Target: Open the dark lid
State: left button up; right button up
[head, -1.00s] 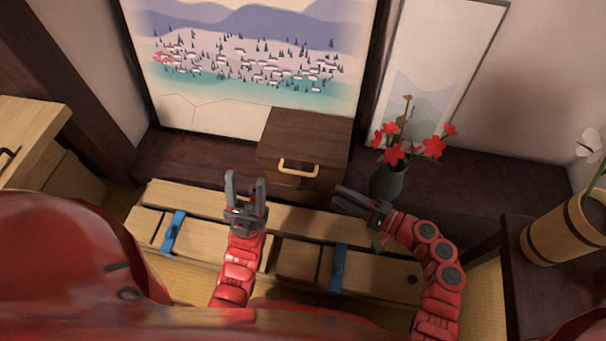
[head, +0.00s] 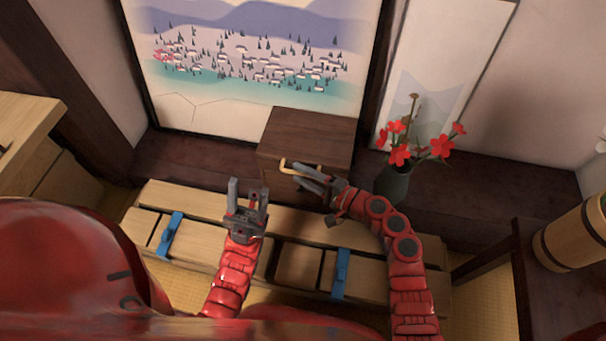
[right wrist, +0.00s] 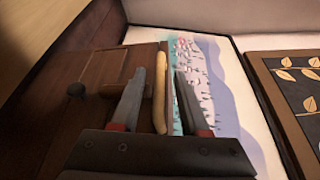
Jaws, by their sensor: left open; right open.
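The dark lid (head: 310,130) tops a dark wooden box at the back of the dark ledge and looks closed. Its pale yellow handle (head: 284,167) sticks out at the front. My right gripper (head: 302,174) is open at the handle and hides part of it. In the right wrist view the handle (right wrist: 160,92) shows between the two open fingers of the right gripper (right wrist: 162,98); I cannot tell whether they touch it. My left gripper (head: 249,192) is open and empty, over the pale wooden bench to the left, pointing toward the ledge.
A dark vase (head: 393,184) with red flowers stands on the ledge close to my right arm. A pale wooden bench (head: 200,197) with blue straps lies in front of the ledge. A wooden bucket (head: 572,235) stands at the far right.

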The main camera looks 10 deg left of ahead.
grip_shut()
dwell(1.3)
